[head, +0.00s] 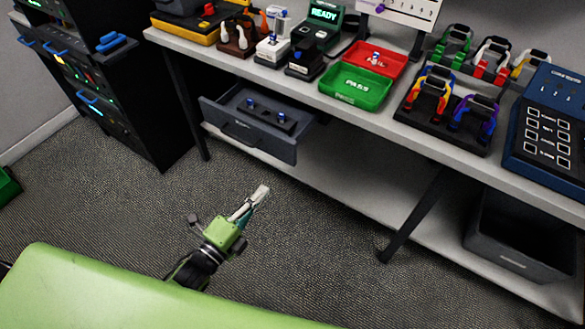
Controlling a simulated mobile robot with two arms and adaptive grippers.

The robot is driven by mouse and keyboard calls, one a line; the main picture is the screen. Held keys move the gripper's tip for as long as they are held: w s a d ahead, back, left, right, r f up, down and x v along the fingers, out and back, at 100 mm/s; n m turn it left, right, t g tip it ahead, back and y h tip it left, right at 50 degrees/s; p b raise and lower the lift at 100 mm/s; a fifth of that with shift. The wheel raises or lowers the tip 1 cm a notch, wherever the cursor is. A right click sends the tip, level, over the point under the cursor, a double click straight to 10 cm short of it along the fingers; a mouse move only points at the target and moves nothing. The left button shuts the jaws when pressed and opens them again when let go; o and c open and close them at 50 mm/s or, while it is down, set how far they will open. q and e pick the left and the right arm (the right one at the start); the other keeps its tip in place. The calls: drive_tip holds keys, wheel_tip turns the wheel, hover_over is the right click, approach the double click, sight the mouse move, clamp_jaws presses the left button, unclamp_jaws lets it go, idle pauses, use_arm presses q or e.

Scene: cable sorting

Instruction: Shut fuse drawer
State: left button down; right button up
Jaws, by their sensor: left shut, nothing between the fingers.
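The fuse drawer (240,137) is a dark grey drawer under the table top, at the centre left of the head view. It is pulled out, and a strip with small blue-topped parts (268,117) shows inside it. Its front has a dark handle (240,134). My left gripper (262,191) is green with pale fingers and is shut and empty. It is in front of and below the drawer, over the carpet, apart from it. My right gripper is not in view.
The table (335,112) carries a green PASS tray (361,101), a red tray (385,61), cable holders and a blue panel (550,135). A table leg (412,217) and a grey bin (520,240) stand right. A black cabinet (125,120) stands left. The carpet before the drawer is clear.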

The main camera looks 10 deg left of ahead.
sight(292, 157)
use_arm(q)
drive_tip(key=p+x, duration=0.1)
drive_tip(key=x, duration=1)
drive_tip(key=shift+w+d, duration=0.15)
drive_tip(key=shift+w, duration=0.25)
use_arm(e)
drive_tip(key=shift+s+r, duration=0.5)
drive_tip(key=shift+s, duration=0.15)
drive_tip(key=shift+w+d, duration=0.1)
